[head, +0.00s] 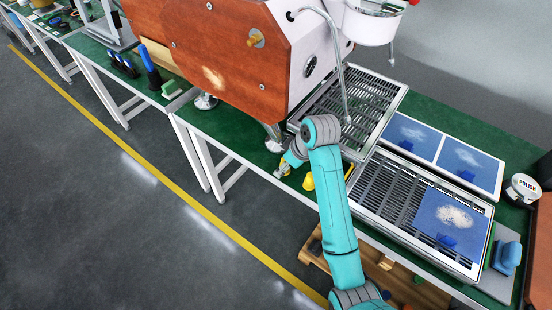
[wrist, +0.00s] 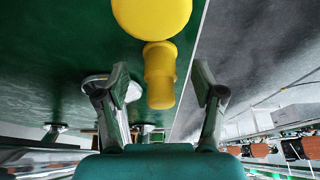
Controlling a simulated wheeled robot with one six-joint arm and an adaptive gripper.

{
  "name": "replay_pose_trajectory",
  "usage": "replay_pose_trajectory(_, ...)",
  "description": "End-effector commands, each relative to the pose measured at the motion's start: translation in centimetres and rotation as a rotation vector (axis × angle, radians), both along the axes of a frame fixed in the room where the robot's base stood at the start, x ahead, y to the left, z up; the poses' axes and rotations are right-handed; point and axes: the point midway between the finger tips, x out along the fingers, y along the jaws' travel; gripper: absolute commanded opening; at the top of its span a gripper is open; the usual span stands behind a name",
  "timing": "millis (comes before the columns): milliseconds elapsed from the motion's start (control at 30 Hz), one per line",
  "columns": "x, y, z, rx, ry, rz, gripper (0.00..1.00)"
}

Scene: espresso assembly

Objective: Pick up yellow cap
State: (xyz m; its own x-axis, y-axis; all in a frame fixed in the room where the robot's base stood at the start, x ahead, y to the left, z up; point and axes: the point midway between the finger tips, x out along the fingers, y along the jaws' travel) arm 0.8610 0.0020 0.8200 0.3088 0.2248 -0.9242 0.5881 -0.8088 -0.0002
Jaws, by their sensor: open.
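The yellow cap (head: 309,181) is at the front edge of the green table, below the espresso machine and beside my arm. In the wrist view the yellow cap (wrist: 160,75) shows a wide round part at the top and a narrower stem pointing towards my gripper. My gripper (wrist: 159,84) is open, with one finger on each side of the stem. A gap shows on both sides, and neither finger visibly touches it. In the head view my gripper (head: 283,169) is small and partly hidden by my arm, just left of the cap.
The wood-panelled espresso machine (head: 215,50) stands behind my gripper, with a metal foot (head: 274,140) close by. A slotted drip tray (head: 385,195) lies to the right. Blue sheets (head: 470,160) and a polish tub (head: 522,188) are farther right. Open floor lies in front of the table.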

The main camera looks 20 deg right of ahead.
Motion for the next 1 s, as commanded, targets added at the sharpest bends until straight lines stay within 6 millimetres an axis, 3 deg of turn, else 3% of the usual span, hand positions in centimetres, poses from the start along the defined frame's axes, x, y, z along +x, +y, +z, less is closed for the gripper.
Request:
replay_pose_trajectory(367,-0.52,-0.24,-0.87,0.0,-0.001,0.0,0.66)
replay_pose_trajectory(533,-0.52,-0.23,-0.87,0.001,-0.001,0.0,0.25)
replay_pose_trajectory(1000,-0.26,-0.13,-0.46,0.0,-0.001,0.0,0.24)
